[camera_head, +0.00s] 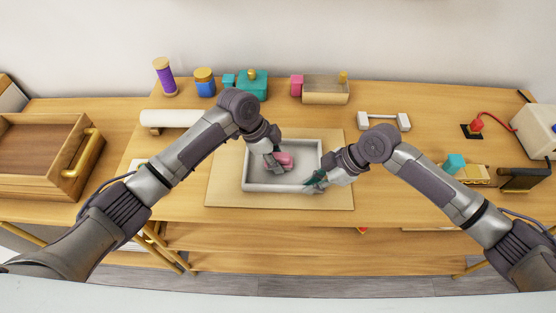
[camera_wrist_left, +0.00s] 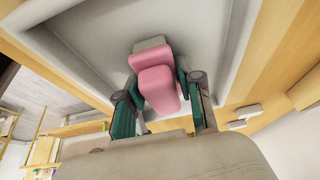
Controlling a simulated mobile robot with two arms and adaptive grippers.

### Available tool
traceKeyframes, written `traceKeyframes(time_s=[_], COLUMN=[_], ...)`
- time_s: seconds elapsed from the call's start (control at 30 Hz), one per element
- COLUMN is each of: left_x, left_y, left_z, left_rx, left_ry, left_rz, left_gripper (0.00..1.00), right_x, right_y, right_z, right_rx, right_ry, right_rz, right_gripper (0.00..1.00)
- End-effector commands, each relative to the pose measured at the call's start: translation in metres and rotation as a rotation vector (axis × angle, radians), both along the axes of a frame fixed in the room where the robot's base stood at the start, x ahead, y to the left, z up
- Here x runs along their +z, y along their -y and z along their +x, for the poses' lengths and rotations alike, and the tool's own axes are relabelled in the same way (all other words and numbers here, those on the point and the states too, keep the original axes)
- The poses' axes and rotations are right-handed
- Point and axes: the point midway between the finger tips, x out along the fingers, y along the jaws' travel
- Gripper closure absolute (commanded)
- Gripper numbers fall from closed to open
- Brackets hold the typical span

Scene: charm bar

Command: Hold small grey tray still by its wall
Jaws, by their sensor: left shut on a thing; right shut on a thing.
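The small grey tray (camera_head: 262,187) lies on a tan board in the middle of the table. My left gripper (camera_head: 274,163) is inside the tray, shut on a pink piece (camera_head: 287,160). In the left wrist view the pink piece (camera_wrist_left: 160,88) sits between the green fingers of my left gripper (camera_wrist_left: 160,100), with a light grey part behind it. My right gripper (camera_head: 314,182) is at the tray's front right corner, shut on its wall. Its fingertips partly hide that corner.
The tan board (camera_head: 226,190) surrounds the tray. Behind stand spools (camera_head: 204,83), a teal box (camera_head: 252,85) and a beige box (camera_head: 325,92). A white roll (camera_head: 172,118) lies left, a white bar-shaped stand (camera_head: 383,121) right. A wooden drawer box (camera_head: 40,148) is far left.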

Motion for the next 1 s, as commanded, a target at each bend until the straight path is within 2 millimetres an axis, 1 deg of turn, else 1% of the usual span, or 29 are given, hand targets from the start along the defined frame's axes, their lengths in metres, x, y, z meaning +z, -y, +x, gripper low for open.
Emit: traceKeyframes(time_s=[0.03, 0.2, 0.53, 0.8, 1.0], left_x=[-0.002, -0.001, -0.001, -0.001, -0.001], left_y=[-0.004, -0.008, -0.009, -0.018, -0.019], left_z=[0.003, 0.011, 0.013, 0.026, 0.028], left_rx=[0.003, 0.003, 0.003, 0.004, 0.002], left_ry=[0.000, -0.001, -0.001, -0.001, -0.001], left_rz=[0.005, 0.004, 0.003, 0.004, 0.003], left_gripper=[0.95, 0.95, 0.95, 0.95, 0.95], right_x=[-0.001, -0.001, -0.001, -0.001, -0.001], right_y=[0.001, 0.001, 0.001, 0.001, 0.001], right_z=[-0.001, -0.001, -0.001, -0.001, -0.001], right_rx=[0.000, 0.000, 0.000, 0.000, 0.000], right_ry=[-0.002, -0.002, -0.002, -0.002, -0.002], right_rz=[-0.003, -0.002, -0.002, -0.002, -0.002], right_gripper=[1.00, 1.00, 1.00, 1.00, 1.00])
